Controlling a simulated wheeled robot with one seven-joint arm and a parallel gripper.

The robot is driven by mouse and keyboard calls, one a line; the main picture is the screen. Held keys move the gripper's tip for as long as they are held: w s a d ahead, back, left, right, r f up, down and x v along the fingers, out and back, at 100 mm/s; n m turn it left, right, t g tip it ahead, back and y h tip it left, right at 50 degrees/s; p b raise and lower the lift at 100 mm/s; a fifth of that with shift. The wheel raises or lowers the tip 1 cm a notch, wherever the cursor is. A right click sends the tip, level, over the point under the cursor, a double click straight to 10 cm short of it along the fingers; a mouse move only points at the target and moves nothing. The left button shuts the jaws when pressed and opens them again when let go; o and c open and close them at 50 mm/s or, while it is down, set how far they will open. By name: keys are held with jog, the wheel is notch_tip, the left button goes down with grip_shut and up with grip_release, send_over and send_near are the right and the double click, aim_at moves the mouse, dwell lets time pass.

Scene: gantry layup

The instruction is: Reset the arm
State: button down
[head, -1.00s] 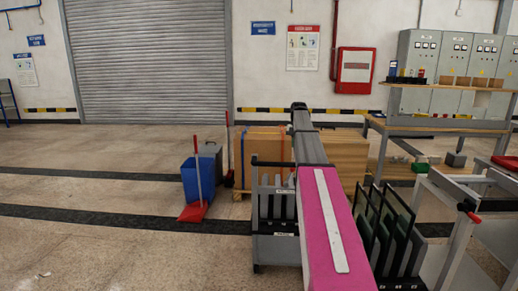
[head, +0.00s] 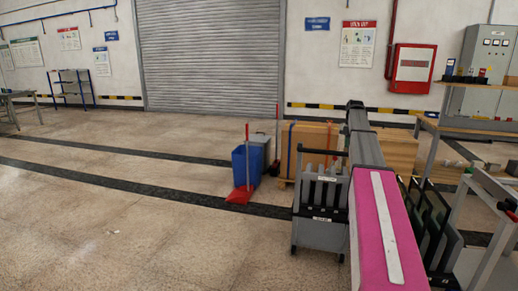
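Whether anything is held cannot be seen.
A grey rack of upright panels (head: 320,228) stands left of the bench; dark framed panels (head: 432,222) stand right. A blue bin (head: 240,168) and red dustpan (head: 240,196) stand farther left. Wooden crates (head: 312,142) are behind. The left floor (head: 110,220) is mostly clear.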

jog(key=s+a+f+m+t, duration=0.1)
jog(key=s+a+f+m, duration=0.6)
jog(key=f, duration=0.4)
jog(key=s+a+f+m, duration=0.5)
jog(key=s+a+f, duration=0.35)
jog(key=f, duration=0.25)
jog(key=s+a+f+m, duration=0.3)
jog(key=s+f+m, duration=0.1)
jog(key=s, duration=0.3)
jog(key=s+a+f+m, duration=0.3)
jog(key=s+f+m, duration=0.1)
jog(key=s, duration=0.2)
jog(key=s+a+f+m+h, duration=0.1)
jog(key=s+a+f+m, duration=0.2)
jog(key=s, duration=0.4)
jog(key=shift+s+f+m+t, duration=0.4)
jog(key=shift+f+m, duration=0.1)
jog(key=shift+m, duration=0.6)
